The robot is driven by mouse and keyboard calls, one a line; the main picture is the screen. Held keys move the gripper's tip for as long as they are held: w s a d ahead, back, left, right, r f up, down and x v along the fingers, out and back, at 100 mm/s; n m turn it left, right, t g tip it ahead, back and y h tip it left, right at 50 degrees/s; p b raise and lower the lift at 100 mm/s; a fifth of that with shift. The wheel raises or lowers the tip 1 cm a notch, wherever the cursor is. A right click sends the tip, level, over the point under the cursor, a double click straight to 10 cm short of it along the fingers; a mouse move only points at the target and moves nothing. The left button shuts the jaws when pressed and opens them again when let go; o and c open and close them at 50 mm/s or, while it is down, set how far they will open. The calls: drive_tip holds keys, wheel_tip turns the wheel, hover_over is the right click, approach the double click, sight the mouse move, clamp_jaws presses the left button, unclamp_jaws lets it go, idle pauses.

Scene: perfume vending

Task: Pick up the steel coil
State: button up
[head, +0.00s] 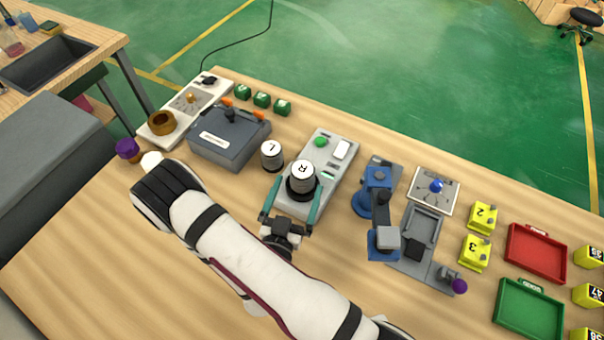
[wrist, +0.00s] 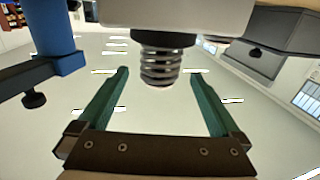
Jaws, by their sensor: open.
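Two steel coils with white lettered tops show in the head view. The coil marked R (head: 302,177) stands upright in a black ring on a grey device (head: 331,160). The coil marked L (head: 271,156) stands on the table to its left. My gripper (head: 300,184) is open, with its green fingers on either side of the R coil. In the wrist view, which looks upside down, a ribbed steel coil (wrist: 160,67) shows between the fingertips (wrist: 159,75). Gaps show on both sides there, so the fingers do not appear to touch it. Neither top letter shows there.
A blue stand (head: 376,181) is right of the grey device; it shows left in the wrist view (wrist: 50,62). A grey-blue control box (head: 230,140) is to the left. Yellow blocks, a red tray (head: 537,254) and a green tray (head: 528,310) are farther right.

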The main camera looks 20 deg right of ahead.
drive_tip(key=x, duration=0.7)
drive_tip(key=shift+w+d+f, duration=0.1)
drive_tip(key=shift+w+d, duration=0.1)
drive_tip(key=shift+w, duration=0.05)
clamp_jaws()
wheel_tip(320, 180, up, 10)
drive_tip(key=shift+r, duration=0.2)
wheel_tip(320, 180, up, 11)
drive_tip(key=w, duration=0.1)
wheel_tip(320, 180, up, 12)
drive_tip(key=n+t+y, duration=0.2)
drive_tip(key=n+y, duration=0.1)
drive_tip(key=y, duration=0.1)
hover_over(306, 165)
drive_tip(key=a, duration=0.3)
drive_tip(key=shift+w+a+r, duration=0.1)
drive_tip(key=shift+w+a, duration=0.1)
drive_tip(key=shift+w, duration=0.2)
